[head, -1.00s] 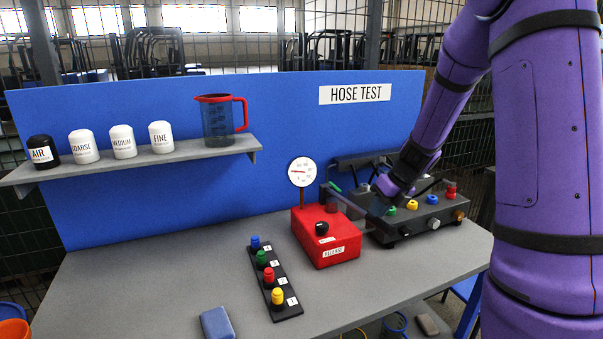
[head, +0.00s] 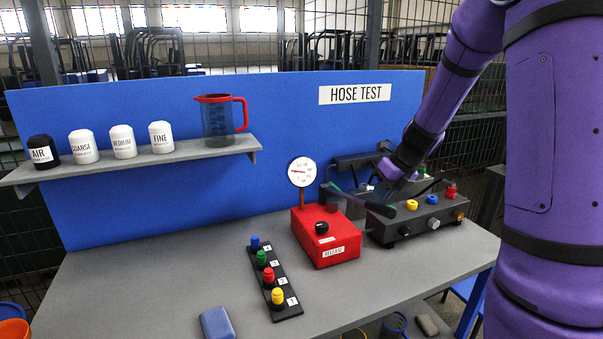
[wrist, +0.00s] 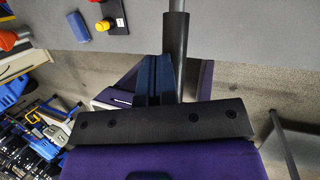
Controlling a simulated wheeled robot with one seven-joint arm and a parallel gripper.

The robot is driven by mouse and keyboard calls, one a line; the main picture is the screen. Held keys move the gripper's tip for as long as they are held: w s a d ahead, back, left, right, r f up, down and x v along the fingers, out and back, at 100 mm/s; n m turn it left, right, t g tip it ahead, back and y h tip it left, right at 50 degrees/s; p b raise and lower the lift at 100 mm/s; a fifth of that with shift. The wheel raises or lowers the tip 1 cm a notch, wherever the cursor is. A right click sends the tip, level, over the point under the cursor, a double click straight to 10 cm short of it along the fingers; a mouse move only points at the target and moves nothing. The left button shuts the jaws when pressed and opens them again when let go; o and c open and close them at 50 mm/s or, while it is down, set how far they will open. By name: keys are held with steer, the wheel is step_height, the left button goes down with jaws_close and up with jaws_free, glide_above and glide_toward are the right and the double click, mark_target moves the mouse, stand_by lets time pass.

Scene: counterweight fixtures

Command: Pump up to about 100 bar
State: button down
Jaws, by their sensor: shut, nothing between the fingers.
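The red hand pump (head: 326,238) sits on the bench with a black release knob (head: 322,228) and a RELEASE label on its front. Its round white gauge (head: 302,171) stands on a stem at the back; the needle points left, its value too small to read. The pump lever slants down to the right and ends in a black grip (head: 380,208). My gripper (head: 383,188) is close by the grip, above and behind it in the head view. In the wrist view its shut blue fingers (wrist: 154,78) lie alongside the dark grip (wrist: 178,45), holding nothing; contact cannot be told.
A dark manifold with coloured knobs (head: 432,199) stands right of the pump, near my gripper. A strip of coloured caps (head: 284,308) and a blue block (head: 217,323) lie at the front. A shelf (head: 180,158) holds labelled pots and a jug. The bench's left is clear.

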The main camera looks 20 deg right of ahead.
steer(key=shift+f, duration=5.75)
step_height(320, 180, up, 12)
steer(key=shift+r, duration=0.1)
stand_by(0.4)
